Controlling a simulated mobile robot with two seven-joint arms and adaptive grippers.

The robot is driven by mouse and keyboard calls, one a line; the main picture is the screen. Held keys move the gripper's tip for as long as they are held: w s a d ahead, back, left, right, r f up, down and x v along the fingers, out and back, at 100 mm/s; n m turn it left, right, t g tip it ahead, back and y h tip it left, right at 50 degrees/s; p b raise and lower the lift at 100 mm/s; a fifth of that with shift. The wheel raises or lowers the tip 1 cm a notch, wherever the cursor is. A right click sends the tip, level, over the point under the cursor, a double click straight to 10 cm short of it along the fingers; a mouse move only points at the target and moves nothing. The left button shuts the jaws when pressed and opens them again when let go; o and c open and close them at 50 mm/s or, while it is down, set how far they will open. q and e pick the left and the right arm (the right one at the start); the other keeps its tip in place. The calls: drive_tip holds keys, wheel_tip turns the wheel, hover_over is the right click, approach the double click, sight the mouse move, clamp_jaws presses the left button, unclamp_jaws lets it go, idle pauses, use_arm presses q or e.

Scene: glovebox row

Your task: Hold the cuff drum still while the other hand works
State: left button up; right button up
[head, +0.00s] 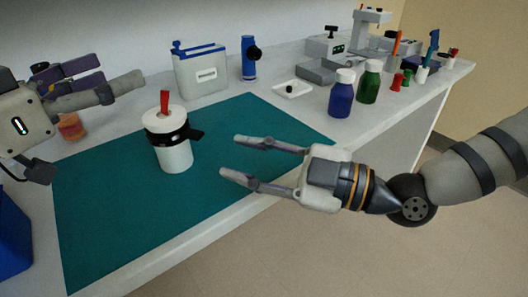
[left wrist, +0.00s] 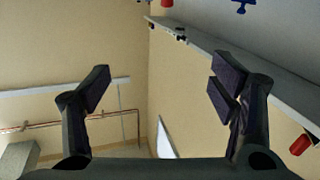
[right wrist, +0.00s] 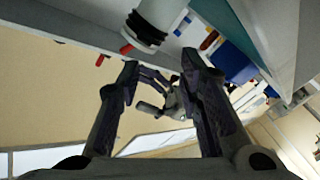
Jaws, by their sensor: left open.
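The cuff drum (head: 175,156) is a white upright cylinder with a black band and side tab, a white top and a red peg. It stands on the teal mat (head: 110,225). It also shows upside down at the top of the right wrist view (right wrist: 163,14). My right gripper (head: 228,156) is open and empty, to the right of the drum, its fingers pointing at it but apart from it. My left gripper (head: 122,74) is open and empty, raised at the left, behind and left of the drum. The left wrist view shows wall and bench edge, not the drum.
A white bin with a blue clip (head: 201,74) and a blue cylinder (head: 249,64) stand behind the mat. Blue (head: 342,95) and green (head: 369,83) bottles stand at the right. An orange jar (head: 70,127) is near my left gripper. The mat's front is clear.

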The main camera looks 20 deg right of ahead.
drive_tip(key=shift+w+d+r+t+h, duration=0.1)
drive_tip(key=shift+d+r+t+h, duration=0.1)
drive_tip(key=shift+d, duration=0.45)
drive_tip(key=shift+d+r+t+h, duration=0.1)
drive_tip(key=shift+d+h, duration=0.1)
drive_tip(key=shift+d, duration=0.4)
use_arm(q)
approach(162, 109)
drive_tip(key=x, duration=1)
drive_tip(key=shift+w+d, duration=0.15)
drive_tip(key=shift+d, duration=0.1)
drive_tip(key=c, duration=1.9)
drive_tip(key=shift+o, duration=0.2)
